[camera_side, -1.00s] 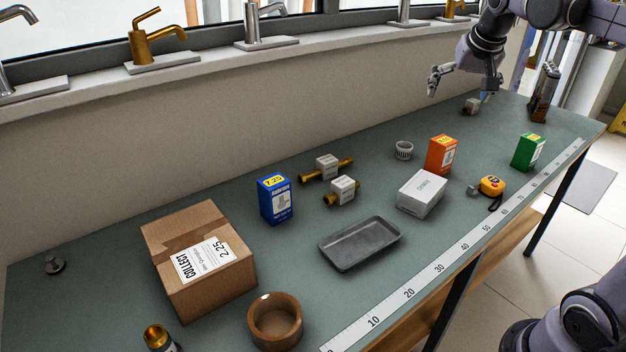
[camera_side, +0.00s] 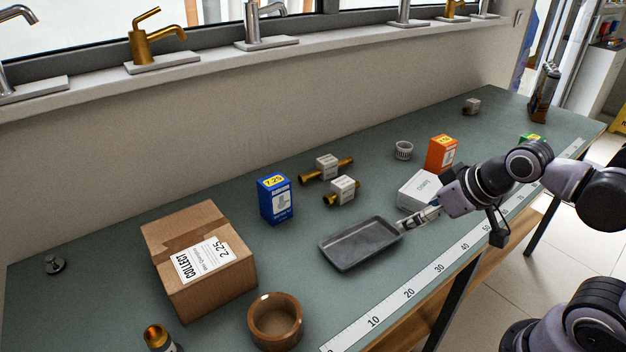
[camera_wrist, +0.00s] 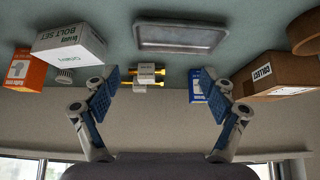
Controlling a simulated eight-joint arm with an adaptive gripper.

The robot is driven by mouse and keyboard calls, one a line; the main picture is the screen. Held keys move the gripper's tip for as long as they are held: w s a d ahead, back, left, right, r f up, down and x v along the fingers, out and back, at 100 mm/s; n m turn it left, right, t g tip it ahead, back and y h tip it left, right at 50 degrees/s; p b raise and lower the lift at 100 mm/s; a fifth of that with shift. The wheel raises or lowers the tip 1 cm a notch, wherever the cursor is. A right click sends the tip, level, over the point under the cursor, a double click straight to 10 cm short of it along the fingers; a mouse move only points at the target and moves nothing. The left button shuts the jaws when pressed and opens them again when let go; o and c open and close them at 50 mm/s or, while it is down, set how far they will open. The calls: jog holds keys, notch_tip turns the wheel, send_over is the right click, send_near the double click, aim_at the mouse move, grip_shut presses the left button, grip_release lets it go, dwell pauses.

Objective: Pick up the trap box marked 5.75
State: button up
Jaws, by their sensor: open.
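Three trap boxes with yellow price labels stand on the bench. The blue box (camera_side: 276,199) appears marked 7.25. The orange box (camera_side: 441,153) has a label too small to read. The green box (camera_side: 531,138) is mostly hidden behind my arm, and its label is unreadable. In the wrist view the blue box (camera_wrist: 198,88) is partly behind the right finger, and the orange box (camera_wrist: 24,70) is at far left. My gripper (camera_side: 410,220) is open and empty near the tray's right end; its spread fingers also show in the wrist view (camera_wrist: 158,85).
A grey tray (camera_side: 345,262), white bolt-set box (camera_side: 414,190) and two brass valves with white tags (camera_side: 343,190) crowd the middle. A spray can (camera_side: 545,92) stands far right. Bench between valves and wall is clear.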

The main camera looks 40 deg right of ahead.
jog(key=shift+w, duration=0.1)
jog(key=w+d+r+m+g+h, duration=0.1)
jog(key=w+d+r+m, duration=0.25)
jog(key=d, duration=0.55)
jog(key=w+d+r+m+g+h, duration=0.1)
jog(key=w+d+r+m+h, duration=0.15)
jog(key=w+d, duration=0.45)
jog(key=w+d+r+m+g, duration=0.15)
jog(key=d+m, duration=0.25)
jog(key=d, duration=0.7)
jog(key=m+g+h, duration=0.1)
jog(key=m+g, duration=0.3)
jog(key=m, duration=0.5)
send_near(534, 139)
jog(key=x, duration=0.5)
jog(key=shift+w+f, duration=0.15)
jog(key=shift+w, duration=0.1)
jog(key=shift+s+d+f, duration=0.15)
jog(key=shift+d+f, duration=0.1)
jog(key=shift+f, duration=0.05)
jog(key=shift+x, duration=5.2)
jog(key=shift+r, duration=0.1)
jog(key=c, duration=1.3)
